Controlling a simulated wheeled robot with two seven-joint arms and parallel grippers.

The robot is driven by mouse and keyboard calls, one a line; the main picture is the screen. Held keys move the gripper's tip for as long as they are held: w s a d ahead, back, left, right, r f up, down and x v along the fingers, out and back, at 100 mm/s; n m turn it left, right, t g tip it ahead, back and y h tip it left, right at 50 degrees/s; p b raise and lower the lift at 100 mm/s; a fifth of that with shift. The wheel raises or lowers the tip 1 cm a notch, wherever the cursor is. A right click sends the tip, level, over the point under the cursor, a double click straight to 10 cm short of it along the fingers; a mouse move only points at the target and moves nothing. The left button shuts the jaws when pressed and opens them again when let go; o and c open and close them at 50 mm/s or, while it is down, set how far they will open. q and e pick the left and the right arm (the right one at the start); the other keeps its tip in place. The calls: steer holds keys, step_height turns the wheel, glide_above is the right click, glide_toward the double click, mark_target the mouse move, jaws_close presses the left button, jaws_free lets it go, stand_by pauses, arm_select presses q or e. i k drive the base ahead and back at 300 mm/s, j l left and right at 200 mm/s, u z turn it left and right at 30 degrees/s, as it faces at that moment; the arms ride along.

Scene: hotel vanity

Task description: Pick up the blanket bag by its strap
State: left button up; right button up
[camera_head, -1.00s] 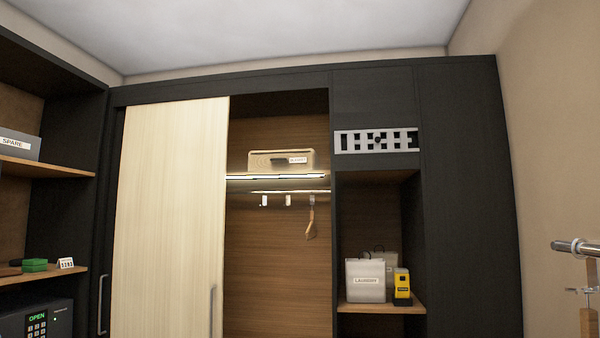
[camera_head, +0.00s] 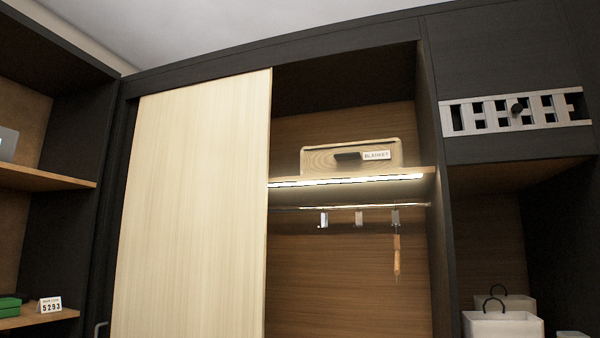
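The blanket bag (camera_head: 325,160) is a beige box-like bag with a white label reading BLANKET. It sits on the lit upper shelf (camera_head: 432,178) of the open wardrobe section. A dark strap or handle (camera_head: 347,156) shows on its front face, left of the label. Neither of my grippers is in view.
A pale sliding door (camera_head: 190,210) covers the wardrobe's left part. Below the shelf a rail (camera_head: 340,207) carries several hangers. A white lattice panel (camera_head: 515,111) is at right, above a niche with white bags (camera_head: 503,325). Open shelves (camera_head: 45,178) stand at left.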

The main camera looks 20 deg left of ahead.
mark_target(381, 154)
steer(key=i+l+u, duration=0.25)
steer(key=i, duration=0.15)
steer(key=i+l+u, duration=0.25)
steer(key=i+l, duration=0.05)
steer(key=i, duration=0.1)
